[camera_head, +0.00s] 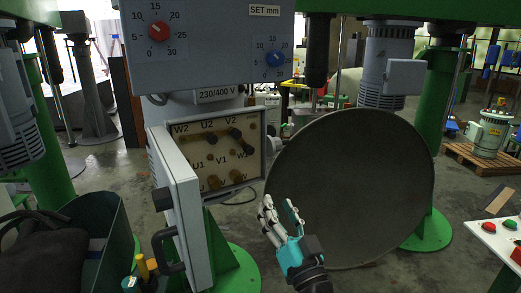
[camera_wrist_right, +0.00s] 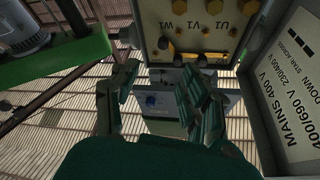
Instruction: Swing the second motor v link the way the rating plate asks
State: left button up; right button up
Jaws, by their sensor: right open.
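The open terminal box (camera_head: 268,130) has a pale board marked W2, U2, V2 above and U1, V1, W below. A dark-knobbed link (camera_head: 240,140) slants down to the right from below V2. Another dark knob (camera_head: 208,137) sits under U2. Brass posts (camera_head: 213,183) stand along the bottom. In the right wrist view the board (camera_wrist_right: 195,12) appears upside down, with brass parts (camera_wrist_right: 202,60) below the lettering. Exact link seating is too small to tell. My right gripper (camera_head: 279,214) is open and empty, below and right of the box; its fingers also show in the wrist view (camera_wrist_right: 160,98).
The box door (camera_head: 184,205) hangs open at the left, with a black handle. The rating plate (camera_wrist_right: 292,85) inside it reads MAINS 400 V and 400/690 V. A large grey disc (camera_head: 350,190) stands behind my gripper. A knob panel (camera_head: 205,45) overhangs the box.

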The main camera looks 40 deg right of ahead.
jog(key=p, duration=0.2)
send_near(251, 153)
jog(key=p+x, duration=0.4)
jog(key=x, duration=0.5)
jog(key=shift+a+r, duration=0.1)
jog(key=shift+r, duration=0.1)
jog(key=shift+w+d, duration=0.2)
jog(key=shift+w, duration=0.3)
pick_arm(q)
notch_tip(251, 153, up, 6)
jog(key=shift+a+r, duration=0.15)
jog(key=shift+s, duration=0.1)
jog(key=shift+a, duration=0.1)
pick_arm(e)
grip_shut()
